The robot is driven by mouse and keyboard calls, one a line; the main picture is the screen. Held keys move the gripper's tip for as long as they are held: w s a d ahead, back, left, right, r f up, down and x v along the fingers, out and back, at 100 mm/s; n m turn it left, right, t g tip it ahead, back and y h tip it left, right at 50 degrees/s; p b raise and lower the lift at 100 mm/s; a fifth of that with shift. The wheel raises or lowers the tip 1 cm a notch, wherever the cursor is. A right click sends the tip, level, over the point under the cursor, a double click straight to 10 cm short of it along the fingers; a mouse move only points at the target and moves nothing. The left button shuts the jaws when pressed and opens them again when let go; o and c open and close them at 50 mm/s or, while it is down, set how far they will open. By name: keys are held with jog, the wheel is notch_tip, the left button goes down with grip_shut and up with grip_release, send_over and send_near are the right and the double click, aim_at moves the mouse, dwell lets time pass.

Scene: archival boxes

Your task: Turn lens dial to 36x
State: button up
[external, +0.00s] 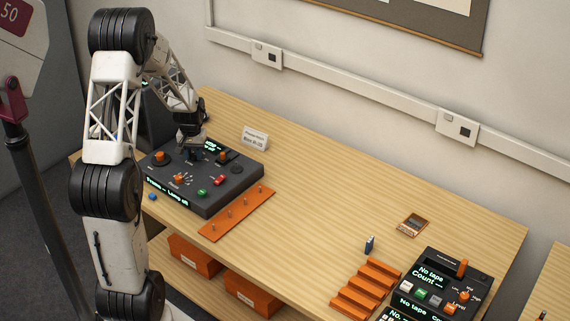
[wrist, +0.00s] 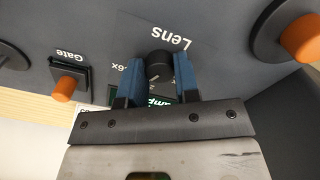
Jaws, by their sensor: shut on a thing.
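The lens dial (wrist: 159,66) is a small black knob on a dark grey control panel (wrist: 215,75). The word "Lens" is printed beside it, upside down in the wrist view. My gripper (wrist: 159,72) is shut on the lens dial, with one blue finger on each side. A label ending in "6x" shows beside the left finger, partly covered. The dial's pointer and most scale marks are hidden or too small to read. In the external view my gripper (external: 190,148) is over the back of the control box (external: 215,200), and the dial is hidden there.
An orange gate knob (wrist: 65,88) stands left of my gripper in the wrist view; a larger orange knob (wrist: 302,38) is at right. An orange pegged strip (external: 237,213) lies before the box. A sign (external: 255,138) stands behind. The table's middle (external: 320,200) is clear.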

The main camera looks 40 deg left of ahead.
aim_at(192, 155)
jog(key=m, duration=0.6)
dwell(0.4)
jog(key=o, duration=0.9)
jog(key=shift+r, duration=0.1)
jog(key=shift+r, duration=3.8)
jog(key=shift+d+r, duration=0.1)
